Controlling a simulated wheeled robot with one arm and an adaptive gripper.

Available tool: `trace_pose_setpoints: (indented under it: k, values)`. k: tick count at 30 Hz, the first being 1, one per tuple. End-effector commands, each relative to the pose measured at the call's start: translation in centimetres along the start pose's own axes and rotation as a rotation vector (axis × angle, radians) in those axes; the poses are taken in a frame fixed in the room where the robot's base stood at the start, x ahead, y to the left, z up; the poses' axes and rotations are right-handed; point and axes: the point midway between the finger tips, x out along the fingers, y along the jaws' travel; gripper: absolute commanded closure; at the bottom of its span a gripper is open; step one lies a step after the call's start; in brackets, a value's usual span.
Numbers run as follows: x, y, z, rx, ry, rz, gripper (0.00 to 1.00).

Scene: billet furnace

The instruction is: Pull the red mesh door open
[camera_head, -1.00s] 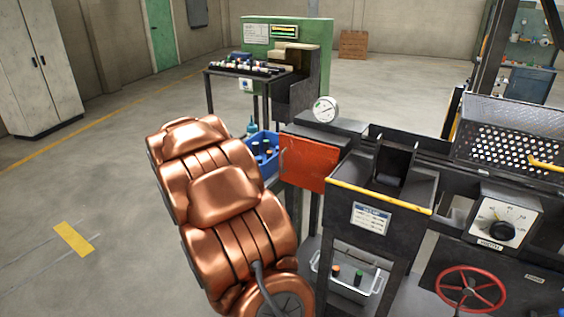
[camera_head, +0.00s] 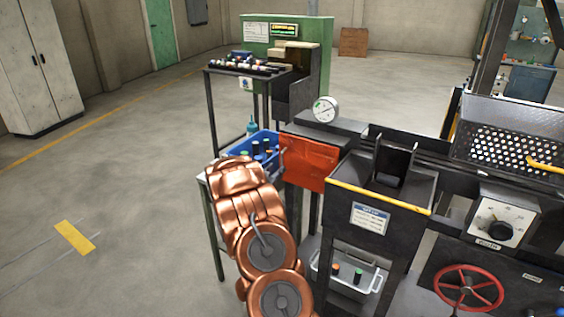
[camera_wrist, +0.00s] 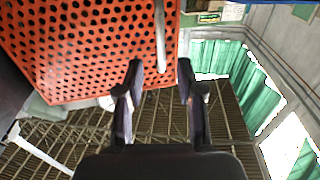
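The red mesh door (camera_head: 309,162) hangs upright on the dark machine in the head view, left of the black hopper. It looks shut, though its edges are hard to make out. In the wrist view the mesh door (camera_wrist: 85,45) fills the upper left, with a pale vertical bar handle (camera_wrist: 160,35) near its right edge. My gripper (camera_wrist: 160,80) is open and empty, its two dark fingers apart below the handle's lower end. Whether a finger touches the door cannot be told. In the head view my copper arm stands left of the door and my gripper is hidden.
A blue crate (camera_head: 262,150) with bottles stands on a stand just left of the door. The black hopper (camera_head: 385,190) with a yellow edge is to the right, above a grey bin (camera_head: 345,282). A gauge (camera_head: 325,109) sits above the door. Floor at left is clear.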

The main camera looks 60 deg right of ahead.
Motion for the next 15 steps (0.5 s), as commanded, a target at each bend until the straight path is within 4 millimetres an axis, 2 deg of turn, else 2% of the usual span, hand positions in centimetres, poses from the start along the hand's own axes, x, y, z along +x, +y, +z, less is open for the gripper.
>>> trace_pose_setpoints:
  k: [15]
  values:
    - [5.4,0.1,0.0,0.001,-0.004,0.000,0.63]
